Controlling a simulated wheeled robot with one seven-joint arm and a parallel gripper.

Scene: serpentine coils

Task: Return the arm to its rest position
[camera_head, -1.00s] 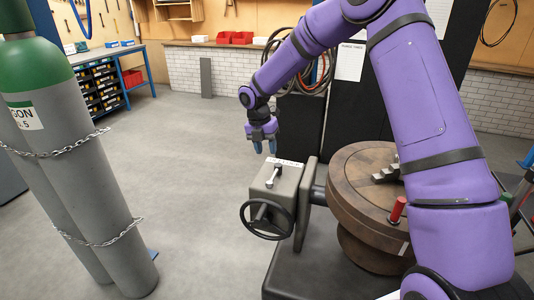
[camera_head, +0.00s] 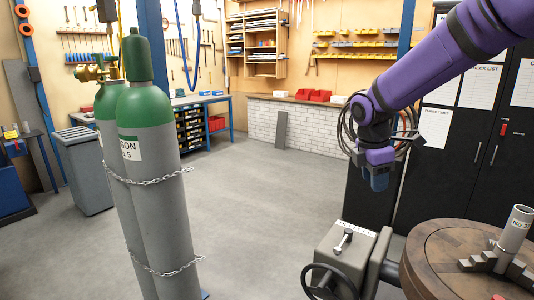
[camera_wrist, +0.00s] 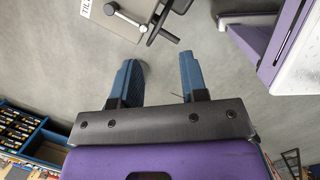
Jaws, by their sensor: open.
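My purple arm reaches in from the upper right in the head view. My gripper (camera_head: 377,178) hangs pointing down, above and behind the grey tilt lock box (camera_head: 345,246), clear of it. In the wrist view the two blue fingers (camera_wrist: 158,82) are apart with only grey floor between them. The lock box's small lever (camera_wrist: 122,14) shows at the top of the wrist view, beyond the fingers. The gripper holds nothing.
A round brown turntable (camera_head: 440,255) stands at the lower right with a grey pipe (camera_head: 515,230) upright in its jaws. A black handwheel (camera_head: 330,282) is on the lock box. Chained green-topped gas cylinders (camera_head: 150,180) stand left. Open floor (camera_head: 255,205) lies between.

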